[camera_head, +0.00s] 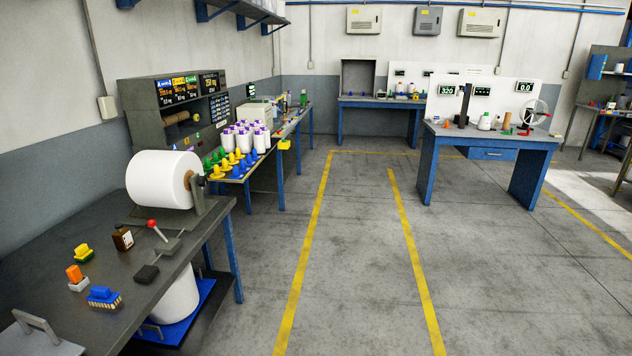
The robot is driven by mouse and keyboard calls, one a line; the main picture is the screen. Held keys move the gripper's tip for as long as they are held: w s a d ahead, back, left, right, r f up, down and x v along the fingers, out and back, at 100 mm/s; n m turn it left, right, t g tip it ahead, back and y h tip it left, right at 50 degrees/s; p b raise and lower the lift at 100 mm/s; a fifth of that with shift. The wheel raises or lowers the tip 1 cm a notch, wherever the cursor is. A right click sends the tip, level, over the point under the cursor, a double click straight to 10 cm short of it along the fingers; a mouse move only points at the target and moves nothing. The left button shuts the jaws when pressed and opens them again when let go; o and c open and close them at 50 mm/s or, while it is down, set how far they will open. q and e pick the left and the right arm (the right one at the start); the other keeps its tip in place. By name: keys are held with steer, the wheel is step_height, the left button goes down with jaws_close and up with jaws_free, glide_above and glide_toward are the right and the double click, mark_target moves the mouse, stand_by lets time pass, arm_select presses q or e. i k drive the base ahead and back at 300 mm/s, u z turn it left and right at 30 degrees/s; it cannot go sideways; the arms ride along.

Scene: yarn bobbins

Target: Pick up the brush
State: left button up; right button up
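A brush with a blue top and tan bristles (104,298) lies on the dark grey table (60,325) at the lower left, near its front edge. An orange-topped block on a pale base (75,274) and a yellow-topped piece with a green lower part (83,253) lie behind it; they may be brushes too, but they are too small to tell. Neither of my grippers is in view.
The floor (350,270) to the right is clear.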

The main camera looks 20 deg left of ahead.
mark_target(100, 295)
steer(key=u, duration=0.2)
steer(key=i, duration=2.3)
steer(key=u, duration=0.8)
steer(key=i, duration=1.1)
steer(key=u, duration=1.9)
steer(key=i, duration=0.9)
steer(key=u, duration=0.75)
